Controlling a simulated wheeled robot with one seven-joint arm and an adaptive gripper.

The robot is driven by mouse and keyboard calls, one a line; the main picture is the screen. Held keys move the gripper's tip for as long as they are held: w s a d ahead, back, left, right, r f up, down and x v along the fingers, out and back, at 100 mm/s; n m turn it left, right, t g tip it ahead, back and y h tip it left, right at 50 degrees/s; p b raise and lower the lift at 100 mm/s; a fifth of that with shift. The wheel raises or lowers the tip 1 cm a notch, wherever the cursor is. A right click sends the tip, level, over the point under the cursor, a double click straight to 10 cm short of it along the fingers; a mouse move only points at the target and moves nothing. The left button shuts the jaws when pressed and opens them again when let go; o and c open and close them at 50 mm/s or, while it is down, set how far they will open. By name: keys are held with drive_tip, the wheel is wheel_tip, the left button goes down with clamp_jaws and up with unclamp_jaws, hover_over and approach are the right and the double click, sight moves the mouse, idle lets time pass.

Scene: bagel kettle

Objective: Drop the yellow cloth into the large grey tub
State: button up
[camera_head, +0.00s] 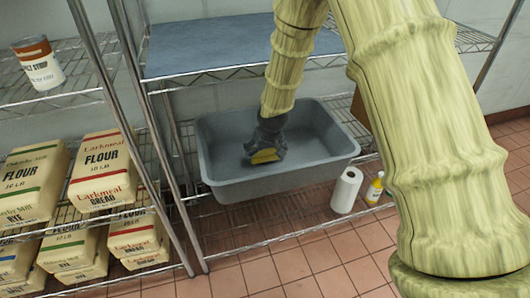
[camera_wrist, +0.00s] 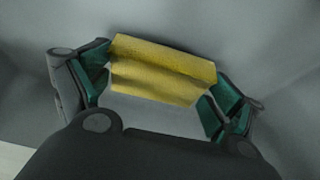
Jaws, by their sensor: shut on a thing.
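The yellow cloth (camera_head: 265,156) is folded and held in my gripper (camera_head: 262,150), inside the outline of the large grey tub (camera_head: 270,187) in the head view. The tub stands on a wire shelf, and its visible inside is otherwise empty. In the wrist view the cloth (camera_wrist: 163,70) spans between the green pads of my gripper (camera_wrist: 160,78), which is shut on it. Grey surfaces surround it there. Whether the cloth touches the tub's floor cannot be told.
A blue-grey shelf board (camera_head: 215,53) lies above the tub, close to my arm. A paper roll (camera_head: 346,190) and a yellow bottle (camera_head: 374,188) stand right of the tub. Flour bags (camera_head: 103,172) fill the left rack, with a can (camera_head: 38,64) above. Metal posts stand between.

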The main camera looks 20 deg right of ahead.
drive_tip(key=shift+f, duration=0.65)
drive_tip(key=o, duration=1.1)
drive_tip(key=shift+o, duration=0.2)
drive_tip(key=shift+r, duration=0.55)
drive_tip(key=p+v, duration=0.1)
drive_tip(key=v, duration=1.1)
drive_tip(key=shift+r, duration=0.1)
